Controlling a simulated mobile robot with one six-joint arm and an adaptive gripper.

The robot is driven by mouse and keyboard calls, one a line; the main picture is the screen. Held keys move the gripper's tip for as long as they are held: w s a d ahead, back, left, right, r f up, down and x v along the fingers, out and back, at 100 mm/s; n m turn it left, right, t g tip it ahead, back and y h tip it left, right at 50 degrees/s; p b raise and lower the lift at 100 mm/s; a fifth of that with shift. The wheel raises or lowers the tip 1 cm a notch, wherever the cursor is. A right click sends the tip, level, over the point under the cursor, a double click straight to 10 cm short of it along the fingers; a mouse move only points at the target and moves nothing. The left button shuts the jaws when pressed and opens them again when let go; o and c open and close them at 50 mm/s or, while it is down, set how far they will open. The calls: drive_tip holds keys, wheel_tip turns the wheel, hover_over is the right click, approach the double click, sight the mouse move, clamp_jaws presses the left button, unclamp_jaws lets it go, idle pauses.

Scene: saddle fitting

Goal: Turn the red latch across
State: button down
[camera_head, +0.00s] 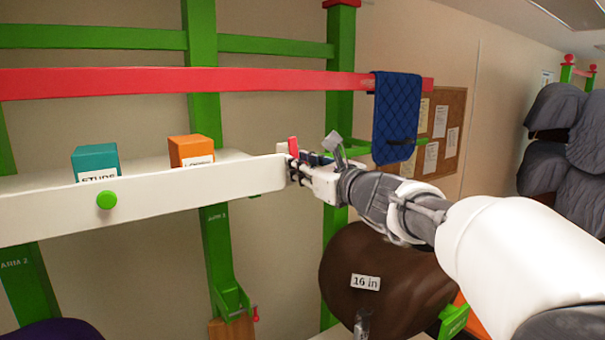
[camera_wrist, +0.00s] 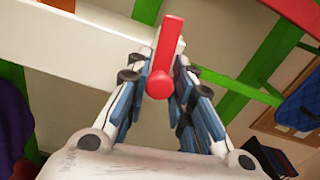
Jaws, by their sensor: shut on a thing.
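The red latch (camera_head: 293,147) stands at the right end of the white shelf front in the head view, its upper part showing above my gripper. In the wrist view the latch (camera_wrist: 169,42) is a red bar with a round red end, pointing up the picture and tilted slightly right. My gripper (camera_head: 300,168) is at the shelf's right end. In the wrist view my gripper (camera_wrist: 159,68) has its fingers on both sides of the latch and is shut on it. The fingers hide part of the latch's mount.
The white shelf front (camera_head: 190,194) carries a green knob (camera_head: 107,201). A teal box (camera_head: 95,158) and an orange box (camera_head: 190,148) stand behind it. A blue quilted pad (camera_head: 396,115) hangs on the red rail (camera_head: 250,79). A brown saddle (camera_head: 385,275) sits below my arm.

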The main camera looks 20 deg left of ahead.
drive_tip(key=n+b, duration=0.1)
drive_tip(key=b, duration=0.1)
drive_tip(key=n+b, duration=0.2)
drive_tip(key=shift+f+n, duration=0.25)
drive_tip(key=shift+n, duration=0.05)
drive_tip(key=n+b, duration=0.4)
drive_tip(key=shift+n, duration=0.3)
drive_tip(key=n+b, duration=0.3)
drive_tip(key=n, duration=0.1)
drive_tip(key=shift+n+b, duration=1.4)
drive_tip(key=shift+n, duration=0.7)
drive_tip(key=shift+r, duration=0.1)
drive_tip(key=c, duration=1.4)
unclamp_jaws()
drive_tip(key=shift+s, duration=0.1)
